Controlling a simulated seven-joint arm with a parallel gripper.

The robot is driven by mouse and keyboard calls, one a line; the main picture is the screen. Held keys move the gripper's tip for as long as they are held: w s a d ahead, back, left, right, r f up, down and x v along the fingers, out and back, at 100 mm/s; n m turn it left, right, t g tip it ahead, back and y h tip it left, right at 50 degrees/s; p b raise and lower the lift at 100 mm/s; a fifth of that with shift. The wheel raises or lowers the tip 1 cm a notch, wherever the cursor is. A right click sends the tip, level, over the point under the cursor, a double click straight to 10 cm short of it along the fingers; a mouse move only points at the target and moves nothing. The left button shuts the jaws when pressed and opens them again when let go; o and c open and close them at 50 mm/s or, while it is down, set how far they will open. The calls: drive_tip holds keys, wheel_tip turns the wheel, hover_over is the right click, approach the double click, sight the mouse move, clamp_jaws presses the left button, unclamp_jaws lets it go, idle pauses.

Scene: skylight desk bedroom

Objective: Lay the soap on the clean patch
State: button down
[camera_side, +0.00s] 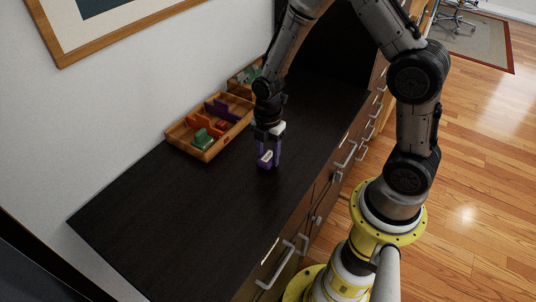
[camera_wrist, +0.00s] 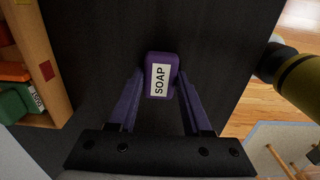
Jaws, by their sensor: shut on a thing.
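The soap is a small purple block with a white label reading SOAP, seen in the wrist view (camera_wrist: 161,75) and low between the fingers in the side view (camera_side: 265,160). My gripper (camera_side: 268,157) is shut on it, and the two purple fingers show on either side of it in the wrist view (camera_wrist: 158,88). The soap is over the dark desk top, close to its surface; I cannot tell whether it touches. I cannot make out a distinct clean patch on the dark top in either view.
A wooden tray (camera_side: 179,139) with orange, green and purple blocks stands left of my gripper, against the wall side. Another wooden tray (camera_side: 241,92) is behind it. The dark desk top (camera_side: 165,215) is bare toward the front left. Drawer handles (camera_side: 346,153) line its right side.

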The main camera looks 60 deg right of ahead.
sight(268, 156)
drive_tip(key=shift+f, duration=0.25)
drive_tip(key=shift+f, duration=0.1)
drive_tip(key=shift+c, duration=1.7)
unclamp_jaws()
wheel_tip(268, 156, up, 12)
drive_tip(key=s+a+r+m+t, duration=0.2)
drive_tip(key=s+r+m+t, duration=0.3)
drive_tip(key=s+r+m, duration=0.8)
drive_tip(key=shift+s+r+m+t, duration=0.35)
drive_tip(key=shift+s+m, duration=1.65)
drive_tip(key=shift+m, duration=0.5)
